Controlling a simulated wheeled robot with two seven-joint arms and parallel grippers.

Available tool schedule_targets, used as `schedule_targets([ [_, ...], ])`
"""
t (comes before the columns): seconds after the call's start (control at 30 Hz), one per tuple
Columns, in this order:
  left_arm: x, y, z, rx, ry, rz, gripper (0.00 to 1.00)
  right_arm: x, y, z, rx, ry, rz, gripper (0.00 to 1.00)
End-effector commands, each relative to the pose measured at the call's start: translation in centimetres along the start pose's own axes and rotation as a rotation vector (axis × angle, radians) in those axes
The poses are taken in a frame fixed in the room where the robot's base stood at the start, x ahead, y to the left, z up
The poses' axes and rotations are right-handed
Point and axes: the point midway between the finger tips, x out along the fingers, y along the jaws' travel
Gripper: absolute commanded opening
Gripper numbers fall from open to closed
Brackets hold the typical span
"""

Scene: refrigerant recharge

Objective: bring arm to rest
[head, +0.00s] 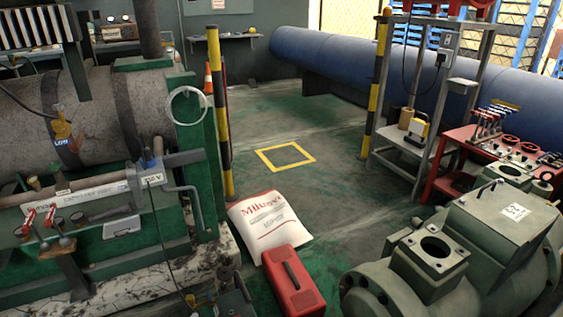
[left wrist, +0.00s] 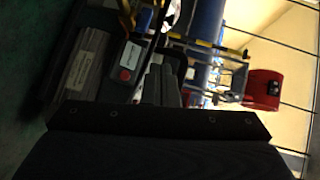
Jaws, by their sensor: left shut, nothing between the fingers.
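My left gripper (left wrist: 162,84) shows in the dim left wrist view, its grey fingers close together above the dark wrist housing (left wrist: 160,122). It is shut and I see nothing held between the fingers. In the head view I cannot clearly make out either gripper. A dark form at the bottom, left of centre, is too unclear to name. My right gripper is in neither view.
A green compressor machine (head: 110,100) stands at left. A white sack (head: 268,222) and a red case (head: 292,282) lie on the floor. A grey-green pump body (head: 490,240) fills the lower right. A red cart (head: 455,160) stands behind. The floor around the yellow square (head: 285,157) is clear.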

Motion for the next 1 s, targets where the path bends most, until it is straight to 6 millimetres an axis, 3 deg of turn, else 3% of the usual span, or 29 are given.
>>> schedule_targets([
  [0.13, 0.6, -6.1, -1.4, 0.274, 0.146, -0.039, 0.00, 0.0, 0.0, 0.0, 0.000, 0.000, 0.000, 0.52],
  [0.27, 0.2, -13.9, -5.1, 0.698, 0.364, -0.112, 0.00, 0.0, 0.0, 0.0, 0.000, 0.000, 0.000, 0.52],
  [0.4, -2.1, -20.9, -10.0, 1.176, 0.593, -0.223, 0.00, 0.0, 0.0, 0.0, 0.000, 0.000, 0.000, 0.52],
  [0.5, -4.7, -24.9, -13.4, 1.507, 0.740, -0.318, 0.00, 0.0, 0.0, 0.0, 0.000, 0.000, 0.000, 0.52],
  [0.7, -11.5, -30.4, -19.2, 2.148, 0.992, -0.541, 0.00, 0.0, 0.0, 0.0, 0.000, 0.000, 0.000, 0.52],
  [0.9, -19.2, -32.9, -22.6, 2.754, 1.188, -0.791, 0.00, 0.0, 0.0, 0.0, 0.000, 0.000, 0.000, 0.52],
  [0.93, -20.3, -33.0, -22.9, -2.742, -1.172, 0.801, 0.00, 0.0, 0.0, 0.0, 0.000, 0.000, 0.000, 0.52],
  [1.0, -22.5, -33.2, -23.4, -2.572, -1.076, 0.774, 0.00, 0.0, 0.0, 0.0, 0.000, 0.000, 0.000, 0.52],
])
